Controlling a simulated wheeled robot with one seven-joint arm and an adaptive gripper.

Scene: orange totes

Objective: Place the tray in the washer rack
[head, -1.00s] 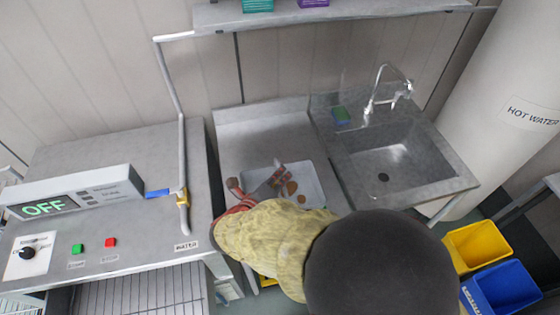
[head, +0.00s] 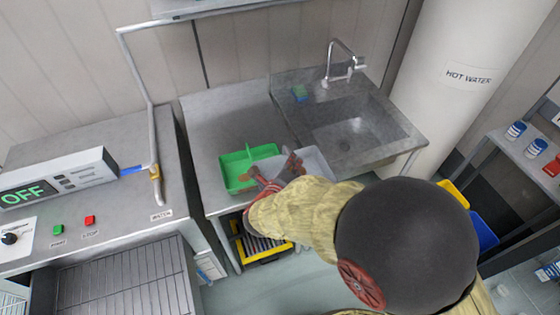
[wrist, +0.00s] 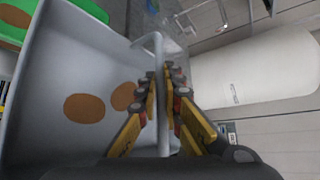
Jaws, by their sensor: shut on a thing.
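The light grey tray (head: 316,161) with brown stains is at the front right of the counter, close to the sink, partly hidden by my arm. In the wrist view the tray (wrist: 70,65) fills the left side, tilted, with two brown round stains inside. My gripper (head: 279,172) is shut on the tray's rim. In the wrist view its yellow-and-black fingers (wrist: 166,85) pinch the rim from both sides. A metal wire rack (head: 120,285) sits in the open washer at the lower left.
A green divided tray (head: 240,168) with brown stains lies on the counter, left of my gripper. The sink (head: 350,135) is at right with a tap. The washer panel (head: 55,180) reads OFF. Shelves (head: 525,150) stand at far right.

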